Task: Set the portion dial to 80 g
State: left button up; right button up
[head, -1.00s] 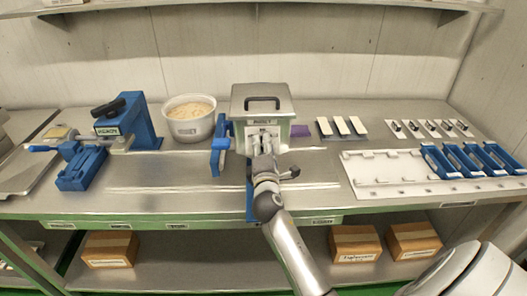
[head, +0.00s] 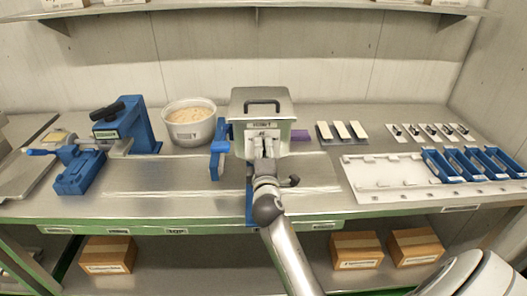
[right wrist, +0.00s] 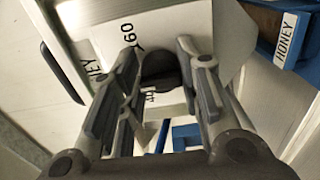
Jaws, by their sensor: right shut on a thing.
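The metal kettle box (head: 262,104) with a black lid handle stands at the middle of the bench. My right gripper (head: 264,146) is at its front face. In the right wrist view, its fingers (right wrist: 158,62) are closed around the dark round portion dial (right wrist: 161,68). The dial sits on a white scale plate (right wrist: 186,32) where "60" shows beside a finger. Other marks are partly covered by the fingers, and I cannot tell which value the dial points to. In the head view my gripper hides the dial. My left gripper is not in view.
A blue lever part (head: 220,150) stands just left of the kettle, with a pale-filled bowl (head: 190,122) behind it. A blue press (head: 128,122) is further left. The front bench between is clear.

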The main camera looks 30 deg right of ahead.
jog(key=o, duration=1)
jog(key=v, duration=0.7)
jog(key=shift+s+a, duration=0.15)
jog(key=shift+s, duration=0.15)
